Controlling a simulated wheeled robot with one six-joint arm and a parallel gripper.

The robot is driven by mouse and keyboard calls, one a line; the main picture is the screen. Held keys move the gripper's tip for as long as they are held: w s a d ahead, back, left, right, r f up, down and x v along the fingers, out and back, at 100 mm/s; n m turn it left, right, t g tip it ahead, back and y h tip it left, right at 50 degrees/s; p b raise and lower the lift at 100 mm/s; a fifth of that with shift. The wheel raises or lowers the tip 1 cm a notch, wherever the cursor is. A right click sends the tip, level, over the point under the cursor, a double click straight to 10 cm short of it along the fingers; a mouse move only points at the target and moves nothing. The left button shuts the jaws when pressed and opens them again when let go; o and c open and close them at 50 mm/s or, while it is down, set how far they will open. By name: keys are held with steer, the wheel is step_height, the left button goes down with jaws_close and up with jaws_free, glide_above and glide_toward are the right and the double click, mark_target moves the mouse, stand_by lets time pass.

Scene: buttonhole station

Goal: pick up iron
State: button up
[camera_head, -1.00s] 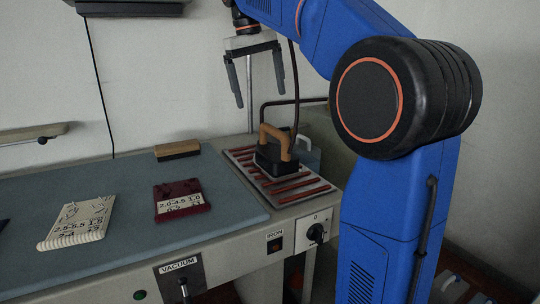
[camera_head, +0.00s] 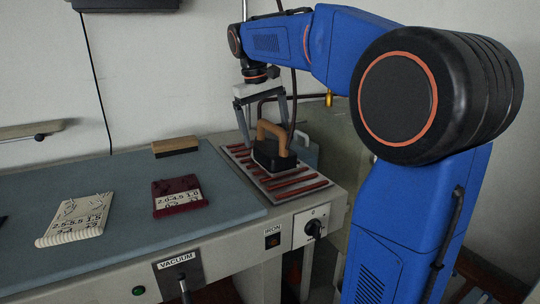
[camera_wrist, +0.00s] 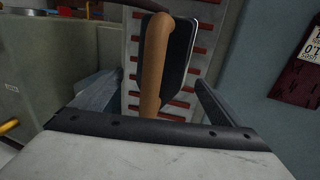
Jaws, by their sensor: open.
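The iron (camera_head: 272,147) has a dark body and a tan, arched handle. It sits on a metal rest (camera_head: 297,187) with red-brown strips at the right end of the table. My gripper (camera_head: 266,138) is open, pointing down at the iron, with its fingers on either side of the handle in the head view. In the wrist view, the iron's handle (camera_wrist: 154,62) runs between the open fingers (camera_wrist: 150,90). I cannot tell whether either finger touches it. The iron's far side is partly hidden by the handle.
A wooden-backed brush or block (camera_head: 175,146) lies at the table's back edge. A maroon labelled piece (camera_head: 178,196) and a cream labelled piece (camera_head: 75,220) lie on the blue-grey tabletop (camera_head: 130,245). A dark cord and a bent rod run behind the iron.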

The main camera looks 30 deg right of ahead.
mark_target(269, 145)
steer(key=shift+d+f, duration=0.15)
steer(key=shift+f, duration=0.8)
steer(key=shift+d+f, duration=0.15)
steer(key=shift+f, duration=0.75)
steer(key=shift+c, duration=0.6)
steer(key=shift+r, duration=0.1)
steer(key=c, duration=1.5)
steer(key=shift+o, duration=0.2)
steer(key=shift+r, duration=0.2)
steer(key=shift+c, duration=0.8)
steer(key=shift+r, duration=4.8)
